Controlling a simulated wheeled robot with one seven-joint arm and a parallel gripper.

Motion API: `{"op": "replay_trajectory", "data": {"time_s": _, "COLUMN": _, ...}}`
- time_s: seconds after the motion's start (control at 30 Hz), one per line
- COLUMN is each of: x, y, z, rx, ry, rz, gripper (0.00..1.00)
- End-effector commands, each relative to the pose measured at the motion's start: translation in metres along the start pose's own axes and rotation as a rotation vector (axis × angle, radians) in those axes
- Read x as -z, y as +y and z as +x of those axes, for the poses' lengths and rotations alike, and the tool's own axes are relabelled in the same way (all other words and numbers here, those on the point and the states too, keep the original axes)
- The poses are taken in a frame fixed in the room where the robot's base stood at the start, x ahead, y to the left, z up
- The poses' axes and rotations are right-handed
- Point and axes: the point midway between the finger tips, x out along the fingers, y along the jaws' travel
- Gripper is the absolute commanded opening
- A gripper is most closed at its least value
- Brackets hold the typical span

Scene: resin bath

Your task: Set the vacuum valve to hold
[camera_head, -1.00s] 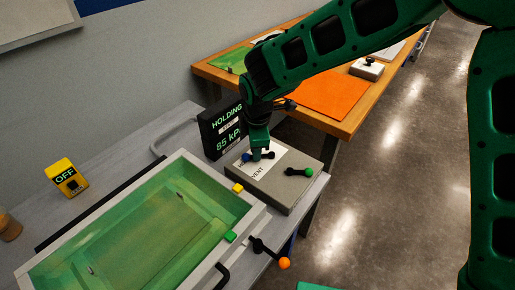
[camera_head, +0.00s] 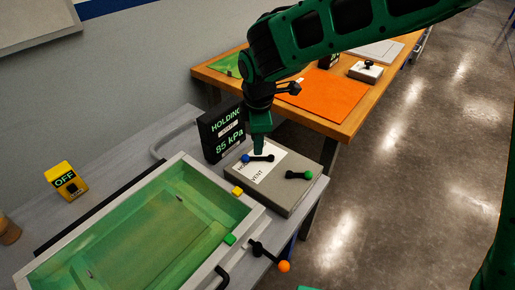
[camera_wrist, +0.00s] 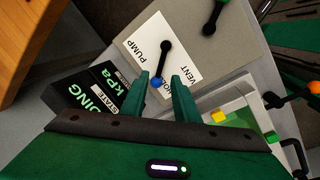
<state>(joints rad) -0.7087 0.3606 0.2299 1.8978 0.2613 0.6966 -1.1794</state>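The vacuum valve is a black lever (camera_head: 260,158) with a blue knob (camera_head: 246,158), on a white label plate on the grey valve box (camera_head: 290,199). In the wrist view the lever (camera_wrist: 162,62) has its blue knob (camera_wrist: 157,83) beside the partly hidden HOLD label; PUMP and VENT lie to either side. The display (camera_head: 223,130) reads HOLDING, 85 kPa. My gripper (camera_head: 260,152) is just above the lever. In the wrist view its two green fingers (camera_wrist: 162,82) are apart, with the knob showing in the gap; they do not grip it.
A second lever with a green knob (camera_head: 308,174) is on the same box. A green resin bath (camera_head: 140,232) lies at the front left, with an orange-knobbed lever (camera_head: 283,266) at its corner. A yellow OFF switch box (camera_head: 67,181) stands behind. A wooden table (camera_head: 345,128) is beyond.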

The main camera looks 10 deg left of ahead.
Motion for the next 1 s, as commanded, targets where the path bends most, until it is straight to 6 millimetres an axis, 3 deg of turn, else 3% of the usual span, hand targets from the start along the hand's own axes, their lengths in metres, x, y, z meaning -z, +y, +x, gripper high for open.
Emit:
{"op": "replay_trajectory", "data": {"time_s": 0.2, "x": -0.001, "y": 0.002, "z": -0.034, "rx": -0.002, "ry": 0.0, "rz": 0.002, "gripper": 0.28}}
{"op": "replay_trajectory", "data": {"time_s": 0.4, "x": -0.001, "y": 0.003, "z": -0.045, "rx": -0.002, "ry": 0.0, "rz": 0.001, "gripper": 0.28}}
{"op": "replay_trajectory", "data": {"time_s": 0.63, "x": -0.001, "y": 0.002, "z": -0.046, "rx": -0.001, "ry": 0.0, "rz": 0.001, "gripper": 0.28}}
{"op": "replay_trajectory", "data": {"time_s": 0.67, "x": -0.001, "y": 0.002, "z": -0.046, "rx": -0.001, "ry": 0.0, "rz": 0.001, "gripper": 0.26}}
{"op": "replay_trajectory", "data": {"time_s": 0.77, "x": -0.001, "y": 0.004, "z": -0.044, "rx": 0.005, "ry": 0.007, "rz": 0.011, "gripper": 0.02}}
{"op": "replay_trajectory", "data": {"time_s": 1.0, "x": -0.004, "y": 0.034, "z": -0.02, "rx": 0.125, "ry": 0.15, "rz": 0.204, "gripper": 0.0}}
